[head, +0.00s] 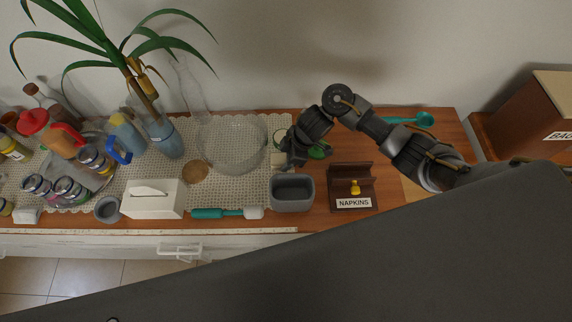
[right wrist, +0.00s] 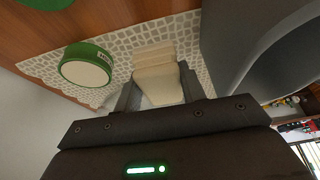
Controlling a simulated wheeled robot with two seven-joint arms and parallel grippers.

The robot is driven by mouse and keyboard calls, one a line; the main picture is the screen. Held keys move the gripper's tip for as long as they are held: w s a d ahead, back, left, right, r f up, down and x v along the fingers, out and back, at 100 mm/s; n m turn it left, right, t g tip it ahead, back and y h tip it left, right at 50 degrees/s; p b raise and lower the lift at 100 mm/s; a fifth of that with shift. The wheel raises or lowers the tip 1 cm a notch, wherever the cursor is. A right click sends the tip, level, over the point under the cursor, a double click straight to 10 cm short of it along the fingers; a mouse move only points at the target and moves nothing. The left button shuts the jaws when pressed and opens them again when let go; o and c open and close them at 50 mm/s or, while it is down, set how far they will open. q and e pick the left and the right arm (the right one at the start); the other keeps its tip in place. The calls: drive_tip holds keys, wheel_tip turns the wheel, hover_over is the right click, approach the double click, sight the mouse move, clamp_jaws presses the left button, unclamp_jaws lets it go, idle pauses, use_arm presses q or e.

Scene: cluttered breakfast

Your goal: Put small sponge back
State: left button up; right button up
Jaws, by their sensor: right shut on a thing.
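The small sponge (right wrist: 158,86) is a cream block held between the two fingers of my right gripper, seen in the right wrist view. A second cream face shows just beyond it; I cannot tell if it is part of the same block. In the head view my right gripper (head: 284,160) is low over the lace mat, right behind the grey tub (head: 292,205). The tub also fills the right side of the right wrist view (right wrist: 262,45). Its inside looks empty in the head view. My left gripper is not in view.
A green-rimmed round tin (right wrist: 85,68) stands near the sponge. A clear bowl (head: 232,145) is left of my gripper, and a napkin holder (head: 352,188) is right of the tub. A teal-handled brush (head: 212,213) and white tissue box (head: 150,200) lie further left.

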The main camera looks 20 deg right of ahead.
drive_tip(key=shift+f, duration=1.85)
drive_tip(key=shift+f+b, duration=0.15)
drive_tip(key=shift+b, duration=0.15)
drive_tip(key=shift+f, duration=0.1)
drive_tip(key=o, duration=0.9)
drive_tip(key=shift+o, duration=0.2)
drive_tip(key=shift+r, duration=0.25)
drive_tip(key=p+v, duration=0.2)
drive_tip(key=v, duration=1)
